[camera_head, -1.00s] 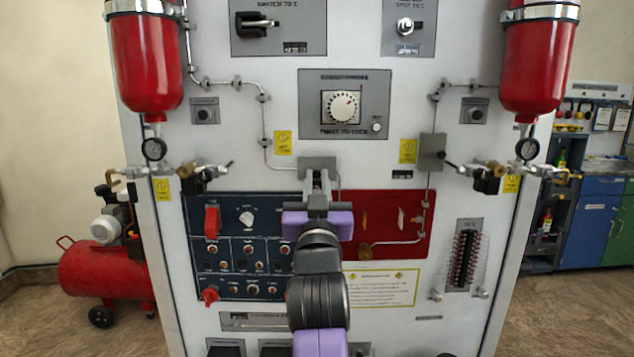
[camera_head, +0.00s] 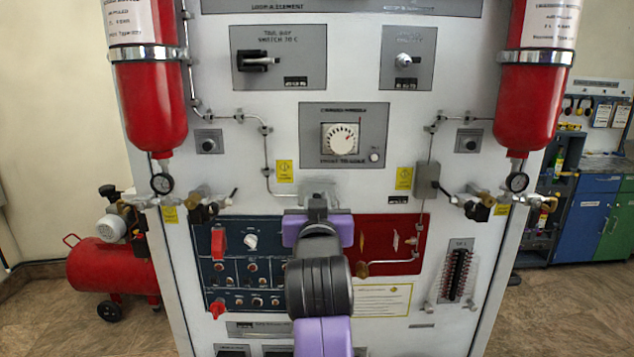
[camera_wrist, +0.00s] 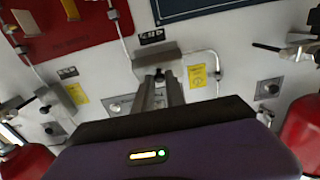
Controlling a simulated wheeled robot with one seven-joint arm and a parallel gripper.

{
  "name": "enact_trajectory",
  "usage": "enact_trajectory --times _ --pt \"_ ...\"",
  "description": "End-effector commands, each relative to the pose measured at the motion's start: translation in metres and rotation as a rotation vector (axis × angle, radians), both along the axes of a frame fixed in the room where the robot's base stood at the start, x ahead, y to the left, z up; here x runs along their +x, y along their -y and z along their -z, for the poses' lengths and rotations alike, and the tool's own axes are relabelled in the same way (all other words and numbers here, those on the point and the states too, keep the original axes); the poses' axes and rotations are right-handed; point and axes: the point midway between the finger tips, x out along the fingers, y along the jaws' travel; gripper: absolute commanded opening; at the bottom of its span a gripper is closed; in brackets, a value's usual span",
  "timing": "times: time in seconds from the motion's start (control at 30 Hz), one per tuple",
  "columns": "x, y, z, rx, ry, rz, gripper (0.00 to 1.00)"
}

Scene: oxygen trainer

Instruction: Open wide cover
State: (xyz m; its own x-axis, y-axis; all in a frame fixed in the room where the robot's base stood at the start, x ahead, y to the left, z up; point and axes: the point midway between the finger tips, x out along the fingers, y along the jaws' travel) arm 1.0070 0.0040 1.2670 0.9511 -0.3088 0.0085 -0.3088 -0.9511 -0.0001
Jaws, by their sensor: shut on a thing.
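My gripper (camera_head: 318,203) is in the middle of the white panel, near the upper edges of the blue and red panels. Its two grey fingers reach to a grey box-like piece (camera_head: 319,187), which I take to be the wide cover, though no label shows. In the wrist view, my gripper (camera_wrist: 160,84) has its fingers close together at the near edge of that grey piece (camera_wrist: 158,60). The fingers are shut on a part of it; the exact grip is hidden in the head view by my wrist. I cannot tell how far the cover is tilted.
The blue switch panel (camera_head: 205,245) with red switch covers is at left of my arm. The red panel (camera_head: 378,230) is at right. Thin pipes (camera_head: 266,160) run along the board. Red cylinders (camera_head: 150,105) and (camera_head: 533,85) hang at both sides, with valves below.

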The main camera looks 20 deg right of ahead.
Motion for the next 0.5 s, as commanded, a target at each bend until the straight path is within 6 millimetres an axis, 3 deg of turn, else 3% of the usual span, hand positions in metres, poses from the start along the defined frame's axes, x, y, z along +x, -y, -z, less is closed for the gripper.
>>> enact_trajectory --times 0.03,0.5 --pt "0.000 0.000 -0.015 0.012 -0.037 0.000 0.00" --pt "0.004 0.002 -0.039 0.134 -0.406 0.002 0.00"
